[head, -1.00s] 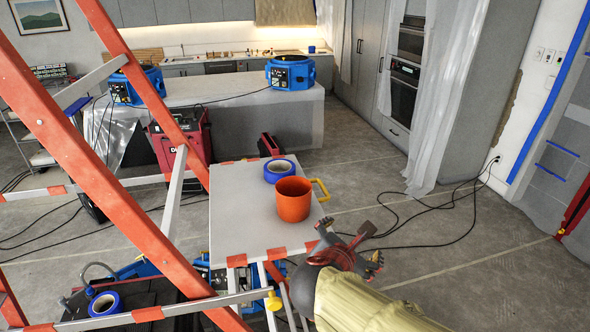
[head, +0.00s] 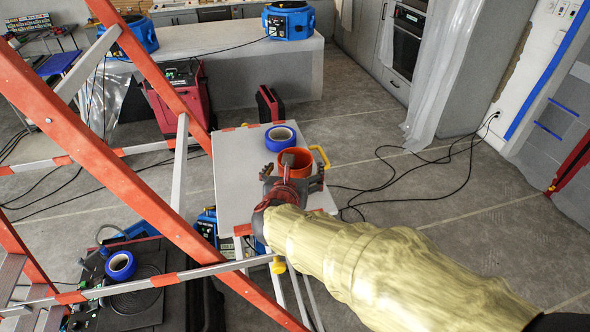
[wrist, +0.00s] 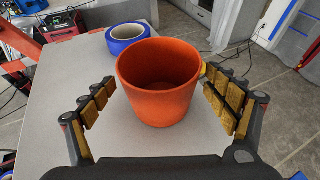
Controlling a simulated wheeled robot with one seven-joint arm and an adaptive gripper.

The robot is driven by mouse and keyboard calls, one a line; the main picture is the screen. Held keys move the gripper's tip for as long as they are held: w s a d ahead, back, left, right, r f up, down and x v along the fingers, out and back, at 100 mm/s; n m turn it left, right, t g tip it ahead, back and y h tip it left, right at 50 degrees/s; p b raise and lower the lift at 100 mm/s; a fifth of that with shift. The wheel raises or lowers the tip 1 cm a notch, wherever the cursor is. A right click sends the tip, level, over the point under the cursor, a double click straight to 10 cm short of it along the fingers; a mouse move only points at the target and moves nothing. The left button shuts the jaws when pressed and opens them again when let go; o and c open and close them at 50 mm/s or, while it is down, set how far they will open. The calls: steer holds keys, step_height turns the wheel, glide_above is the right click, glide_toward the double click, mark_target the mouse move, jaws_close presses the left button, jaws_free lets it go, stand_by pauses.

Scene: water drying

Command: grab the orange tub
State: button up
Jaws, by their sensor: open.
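In the head view the tub (head: 310,166) is partly hidden behind my gripper (head: 292,180). In the wrist view my gripper (wrist: 160,108) is open and empty, one padded finger on the left of the tub and one on the right. The tub is ahead of and between the fingers, with gaps visible at both sides.
A roll of blue tape (head: 281,137) lies just behind the tub. An orange and grey ladder (head: 130,180) stands close on the left. Blue machines (head: 289,20) sit on the counter behind. Open floor with cables lies to the right.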

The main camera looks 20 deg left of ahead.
steer(key=shift+x, duration=0.85)
steer(key=shift+c, duration=0.3)
steer(key=c, duration=1.3)
